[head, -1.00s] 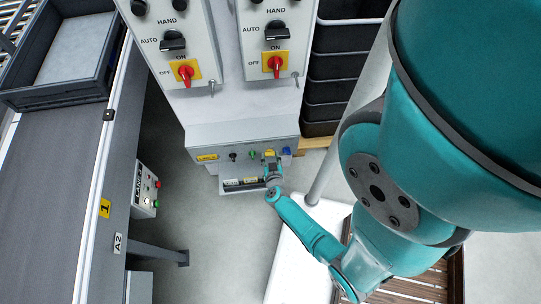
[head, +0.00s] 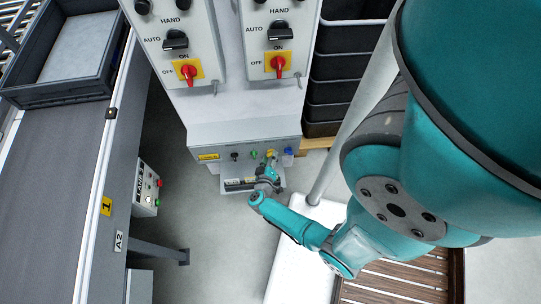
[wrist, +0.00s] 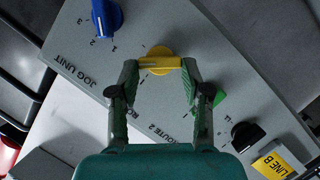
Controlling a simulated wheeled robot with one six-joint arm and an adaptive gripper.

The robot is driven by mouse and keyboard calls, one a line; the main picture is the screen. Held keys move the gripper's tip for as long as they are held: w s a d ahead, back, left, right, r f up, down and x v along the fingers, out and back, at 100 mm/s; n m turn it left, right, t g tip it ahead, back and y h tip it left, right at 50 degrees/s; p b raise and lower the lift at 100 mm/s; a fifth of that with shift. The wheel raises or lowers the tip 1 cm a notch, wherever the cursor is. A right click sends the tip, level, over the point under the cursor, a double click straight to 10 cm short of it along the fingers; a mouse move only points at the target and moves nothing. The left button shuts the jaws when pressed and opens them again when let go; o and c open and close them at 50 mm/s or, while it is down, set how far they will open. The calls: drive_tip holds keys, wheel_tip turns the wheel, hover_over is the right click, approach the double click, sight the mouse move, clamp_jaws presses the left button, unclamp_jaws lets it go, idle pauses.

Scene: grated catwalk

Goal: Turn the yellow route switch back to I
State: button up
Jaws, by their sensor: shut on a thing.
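The yellow route switch (wrist: 160,60) is a round knob with a raised grip bar on a sloped grey panel (wrist: 225,60). In the wrist view its bar lies roughly across the picture between my fingertips. My gripper (wrist: 159,67) is shut on this bar, one finger at each end. In the head view the yellow switch (head: 270,153) shows just above my gripper (head: 270,165), which partly covers the panel below. The printing around the knob is partly hidden by my fingers, so I cannot tell which mark the knob points to.
A blue knob (wrist: 100,17), a green knob (wrist: 218,98) and a black knob (wrist: 245,135) share the panel, with a yellow LINE B label (wrist: 274,165). Red-handled switches (head: 188,70) sit above. A conveyor (head: 60,180) stands left; black crates (head: 335,90) stand right.

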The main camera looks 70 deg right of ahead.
drive_tip(key=n, duration=0.1)
drive_tip(key=n+g+h, duration=0.1)
drive_tip(key=n, duration=0.1)
drive_tip(key=n+h, duration=0.1)
drive_tip(key=shift+w+f+g, duration=0.3)
drive_tip(key=shift+a+f+n+h, duration=0.15)
drive_tip(key=shift+n+h, duration=0.2)
drive_tip(key=shift+n, duration=0.6)
drive_tip(key=shift+d+f+n+h, duration=0.1)
drive_tip(key=shift+n+h, duration=0.25)
drive_tip(key=shift+n, duration=0.6)
drive_tip(key=o, duration=1.2)
drive_tip(key=shift+c, duration=0.2)
drive_tip(key=shift+a, duration=0.15)
drive_tip(key=a, duration=1.1)
drive_tip(key=shift+a, duration=0.4)
